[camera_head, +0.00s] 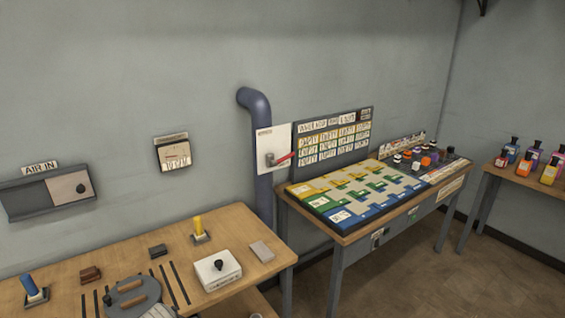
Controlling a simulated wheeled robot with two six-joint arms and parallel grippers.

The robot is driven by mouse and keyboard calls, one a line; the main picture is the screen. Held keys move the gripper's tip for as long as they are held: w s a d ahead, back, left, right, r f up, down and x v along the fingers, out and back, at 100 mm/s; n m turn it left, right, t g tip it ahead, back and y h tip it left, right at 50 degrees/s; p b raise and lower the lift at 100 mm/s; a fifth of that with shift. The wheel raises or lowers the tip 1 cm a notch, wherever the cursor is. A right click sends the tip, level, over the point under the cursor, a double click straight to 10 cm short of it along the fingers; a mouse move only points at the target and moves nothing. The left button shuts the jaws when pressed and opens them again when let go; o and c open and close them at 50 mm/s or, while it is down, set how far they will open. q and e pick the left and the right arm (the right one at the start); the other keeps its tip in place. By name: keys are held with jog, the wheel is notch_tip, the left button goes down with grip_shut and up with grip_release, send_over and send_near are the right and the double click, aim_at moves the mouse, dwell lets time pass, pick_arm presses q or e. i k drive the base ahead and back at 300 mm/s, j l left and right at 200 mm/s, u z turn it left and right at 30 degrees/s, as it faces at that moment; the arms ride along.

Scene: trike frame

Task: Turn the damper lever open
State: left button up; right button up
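A lever with a red handle (285,158) is mounted on a white plate (265,140) on the wall, in front of a dark blue-grey pipe (262,185). The handle points right and slightly up from its grey pivot. Small lettering on the plate is too small to read. Neither of my grippers is in view, and nothing touches the lever.
A wooden bench (235,222) with a white box (218,270) and other small items stands at left front. A table with a coloured board (355,190) stands below the lever's right. An AIR IN panel (35,198) is at left. Bottles (550,170) stand far right.

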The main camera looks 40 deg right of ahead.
aim_at(274, 164)
jog(key=i+l, duration=0.1)
jog(key=l, duration=0.5)
jog(key=l+z, duration=0.1)
jog(key=l, duration=0.5)
jog(key=i+l, duration=0.15)
jog(key=l, duration=0.45)
jog(key=i+l+z, duration=0.15)
jog(key=l, duration=0.45)
jog(key=i+l, duration=0.1)
jog(key=l, duration=0.5)
jog(key=i+l+z, duration=0.1)
jog(key=l, duration=0.45)
jog(key=i+l, duration=0.15)
jog(key=l, duration=0.45)
jog(key=i+l+z, duration=0.1)
jog(key=l, duration=0.45)
jog(key=i, duration=0.05)
